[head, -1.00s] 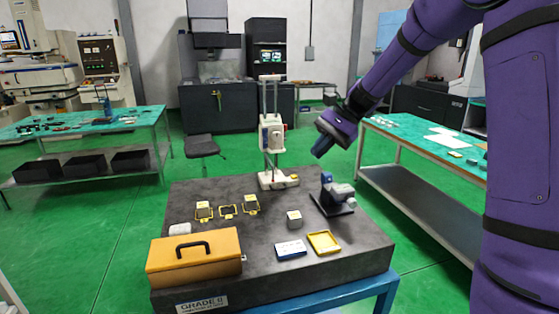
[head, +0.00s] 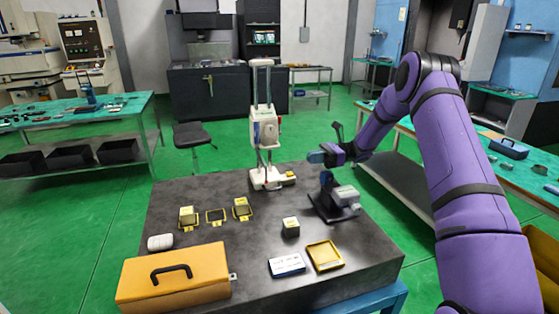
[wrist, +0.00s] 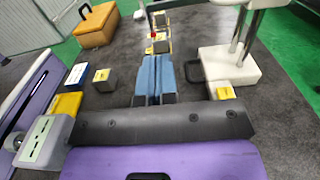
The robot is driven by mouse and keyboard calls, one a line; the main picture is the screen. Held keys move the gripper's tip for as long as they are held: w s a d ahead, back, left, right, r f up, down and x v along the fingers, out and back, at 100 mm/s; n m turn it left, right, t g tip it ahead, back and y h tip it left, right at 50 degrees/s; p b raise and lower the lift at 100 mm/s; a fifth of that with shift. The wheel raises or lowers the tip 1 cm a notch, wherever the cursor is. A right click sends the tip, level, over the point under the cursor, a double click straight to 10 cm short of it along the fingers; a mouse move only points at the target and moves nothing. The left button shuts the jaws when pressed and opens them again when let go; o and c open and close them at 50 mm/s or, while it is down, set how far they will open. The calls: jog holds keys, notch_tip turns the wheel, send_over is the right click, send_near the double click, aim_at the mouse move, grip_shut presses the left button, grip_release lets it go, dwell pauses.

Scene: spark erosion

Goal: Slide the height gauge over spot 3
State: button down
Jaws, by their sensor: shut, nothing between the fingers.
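The height gauge (head: 265,135) is a white twin-column instrument standing upright at the back of the dark granite plate. Its white base (wrist: 228,63) shows at the upper right of the wrist view. Three yellow-edged spots lie left of it: a left one (head: 188,223), a middle one (head: 215,217) and a right one (head: 242,213). The left and right ones seem to carry small blocks; their numbers are unreadable. My gripper (head: 316,157) is right of the gauge, above the plate and apart from it. Its blue fingers (wrist: 152,78) are together and empty.
A dark stand with a grey device (head: 342,196) sits just below my gripper. A small block (head: 290,227), a blue-white box (head: 287,265) and a yellow tray (head: 325,256) lie in front. An orange toolbox (head: 200,280) and white item (head: 160,242) are front left. The plate's centre is clear.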

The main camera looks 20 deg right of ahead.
jog(key=a, duration=1.4)
jog(key=a, duration=0.8)
jog(key=shift+a, duration=0.3)
jog(key=shift+s, duration=0.1)
